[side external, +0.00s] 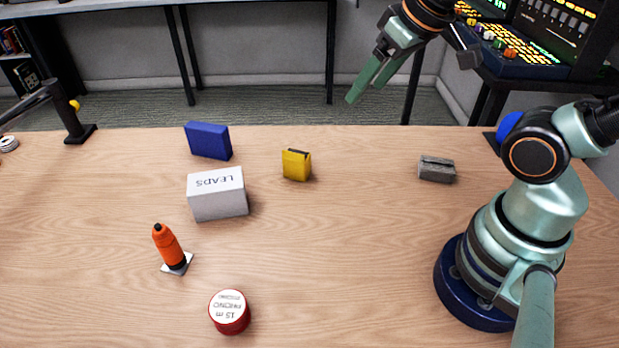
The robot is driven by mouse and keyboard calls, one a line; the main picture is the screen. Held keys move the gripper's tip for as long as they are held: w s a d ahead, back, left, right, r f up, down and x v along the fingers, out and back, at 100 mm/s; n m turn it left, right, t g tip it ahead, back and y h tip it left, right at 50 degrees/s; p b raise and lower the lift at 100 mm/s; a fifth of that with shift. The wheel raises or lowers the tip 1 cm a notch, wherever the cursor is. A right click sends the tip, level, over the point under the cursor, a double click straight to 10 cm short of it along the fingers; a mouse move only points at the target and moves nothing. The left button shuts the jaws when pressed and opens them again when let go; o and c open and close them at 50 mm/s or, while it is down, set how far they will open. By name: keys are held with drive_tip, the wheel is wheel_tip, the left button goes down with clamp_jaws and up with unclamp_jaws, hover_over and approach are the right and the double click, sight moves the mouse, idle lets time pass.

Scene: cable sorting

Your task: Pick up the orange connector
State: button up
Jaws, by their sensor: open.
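The orange connector (166,243) stands slightly tilted on a small pale base plate at the left front of the table, with a black tip on top and a dark band near its bottom. My gripper (362,88) is high above the back of the table, to the right of the connector and well away from it. Its two green fingers point down and left. The gripper is open and holds nothing.
A white LEADS box (219,197) stands behind the connector and a red-sided reel (230,313) lies in front. A blue box (208,141), yellow box (296,165) and grey block (436,170) stand further back. The middle of the table (350,250) is clear.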

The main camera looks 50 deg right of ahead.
drive_tip(key=w+a+r+m+g, duration=0.1)
drive_tip(key=w+a+r+m, duration=0.2)
drive_tip(key=w+a, duration=0.3)
drive_tip(key=m+g, duration=0.5)
drive_tip(key=m, duration=0.7)
hover_over(165, 240)
drive_tip(key=w, duration=0.2)
wheel_tip(165, 240, down, 11)
drive_tip(key=shift+f, duration=0.2)
drive_tip(key=shift+s+a+f+m, duration=0.15)
drive_tip(key=shift+a+f+m, duration=0.1)
drive_tip(key=shift+f+m, duration=0.05)
wheel_tip(165, 240, down, 6)
drive_tip(key=shift+f, duration=0.25)
drive_tip(key=shift+d+f, duration=0.2)
drive_tip(key=shift+f, duration=1.15)
drive_tip(key=shift+d+f, duration=0.15)
drive_tip(key=shift+f, duration=1.2)
